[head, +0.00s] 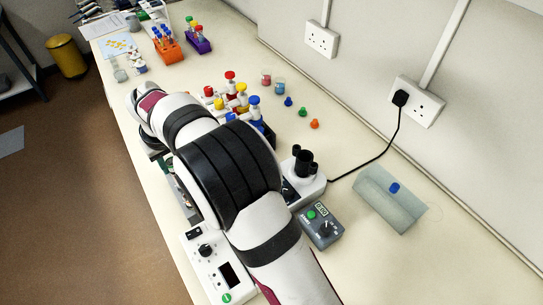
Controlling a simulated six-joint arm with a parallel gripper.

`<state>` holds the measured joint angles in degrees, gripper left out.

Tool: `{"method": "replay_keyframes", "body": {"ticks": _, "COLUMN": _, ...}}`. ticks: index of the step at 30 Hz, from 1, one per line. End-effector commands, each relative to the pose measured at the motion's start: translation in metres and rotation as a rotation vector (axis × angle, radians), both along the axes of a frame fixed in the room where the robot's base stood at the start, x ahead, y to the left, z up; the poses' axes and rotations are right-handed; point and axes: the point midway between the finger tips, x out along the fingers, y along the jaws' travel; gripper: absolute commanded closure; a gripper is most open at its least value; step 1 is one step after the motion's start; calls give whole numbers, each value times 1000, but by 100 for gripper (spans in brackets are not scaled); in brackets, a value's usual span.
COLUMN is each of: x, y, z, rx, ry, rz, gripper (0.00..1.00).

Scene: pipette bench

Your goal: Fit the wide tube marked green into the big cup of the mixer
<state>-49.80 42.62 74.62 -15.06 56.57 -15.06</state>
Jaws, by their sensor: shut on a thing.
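The mixer (308,186) is a white device with black cups (303,161) on top, just right of my arm. Its cups look empty from here, but their insides are too small to tell clearly. My arm crosses the middle of the head view and hides part of the mixer's left side. My gripper is hidden behind the arm's far end, so what it holds does not show. I cannot make out a wide tube marked green in this view.
Tubes with red, yellow and blue caps (254,100) stand behind my arm. Small loose caps (302,111) lie nearby. A grey control box (322,226), a white device (211,262) and a clear tray (389,199) stand nearer. Orange (167,48) and purple racks (197,40) stand far back.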

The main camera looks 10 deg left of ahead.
Motion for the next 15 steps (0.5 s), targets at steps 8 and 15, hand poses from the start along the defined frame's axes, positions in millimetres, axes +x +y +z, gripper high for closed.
{"method": "replay_keyframes", "body": {"ticks": 8, "x": 30, "y": -38, "z": 16, "rx": 1, "ry": -2, "rz": -63, "gripper": 100}}
{"method": "replay_keyframes", "body": {"ticks": 15, "x": 86, "y": -147, "z": 55, "rx": -1, "ry": -2, "rz": -226, "gripper": 100}}
